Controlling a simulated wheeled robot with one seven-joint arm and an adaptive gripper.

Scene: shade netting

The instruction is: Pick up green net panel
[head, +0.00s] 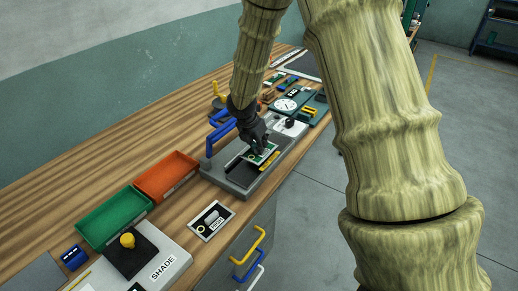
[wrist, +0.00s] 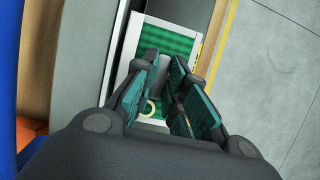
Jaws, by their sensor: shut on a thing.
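The green net panel (head: 270,148) is a small card with a pale frame and green mesh. In the wrist view the panel (wrist: 174,42) lies below my fingers, with a pale ring mark near its lower end. My gripper (head: 257,147) is over it in the head view, inside the grey fixture (head: 240,188). In the wrist view my gripper (wrist: 167,75) is shut on a pale grip at the panel's middle, mostly hidden by the fingers. I cannot tell whether the panel touches the fixture floor.
Blue handles (head: 221,134) stand at the fixture's left. Orange (head: 166,177) and green (head: 113,216) trays are nearer. A dark-faced panel (head: 212,220) lies by the bench's front edge, near the SHADE block (head: 165,267). A dial (head: 286,105) stands behind.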

